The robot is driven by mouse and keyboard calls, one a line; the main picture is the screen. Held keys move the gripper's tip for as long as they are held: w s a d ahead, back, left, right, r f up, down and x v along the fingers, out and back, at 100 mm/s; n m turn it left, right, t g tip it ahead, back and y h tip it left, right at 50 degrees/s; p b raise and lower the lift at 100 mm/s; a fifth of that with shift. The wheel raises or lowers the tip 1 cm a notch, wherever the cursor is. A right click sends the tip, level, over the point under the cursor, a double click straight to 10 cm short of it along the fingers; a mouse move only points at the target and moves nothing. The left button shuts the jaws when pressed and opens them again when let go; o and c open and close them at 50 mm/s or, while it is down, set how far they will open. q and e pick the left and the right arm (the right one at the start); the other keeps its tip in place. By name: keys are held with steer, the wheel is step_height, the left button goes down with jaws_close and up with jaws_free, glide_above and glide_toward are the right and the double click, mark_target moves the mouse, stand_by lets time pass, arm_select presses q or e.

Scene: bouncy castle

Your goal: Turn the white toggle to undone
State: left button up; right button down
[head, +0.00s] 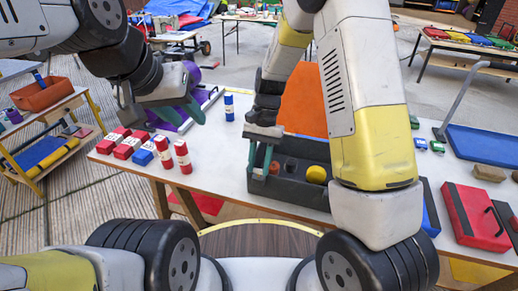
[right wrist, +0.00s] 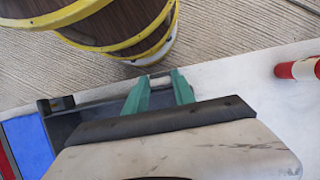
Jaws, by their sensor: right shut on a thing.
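My right gripper (head: 259,176) reaches down at the left near corner of a dark grey open tray (head: 300,188) on the white table. Its teal fingers point down in the head view. In the right wrist view the fingers (right wrist: 160,76) stand a little apart at the tray's edge, shut on a small pale piece between their tips. I cannot tell for sure whether this piece is the white toggle; no toggle shows clearly elsewhere. My left gripper (head: 163,116) is open and empty over the table's far left part, its teal fingers spread.
The tray holds a yellow ball (head: 316,174). An orange panel (head: 304,101) rises behind it. A red case (head: 474,214) lies at the right. A shelf (head: 50,125) stands left.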

stand_by(0.3)
steer(key=c, duration=1)
jaws_free()
steer(key=shift+c, duration=0.2)
steer(key=shift+w+r, duration=0.1)
steer(key=shift+r, duration=0.05)
steer(key=v, duration=0.7)
steer(key=shift+r, duration=0.25)
steer(key=shift+w+d, duration=0.1)
steer(key=shift+d, duration=0.05)
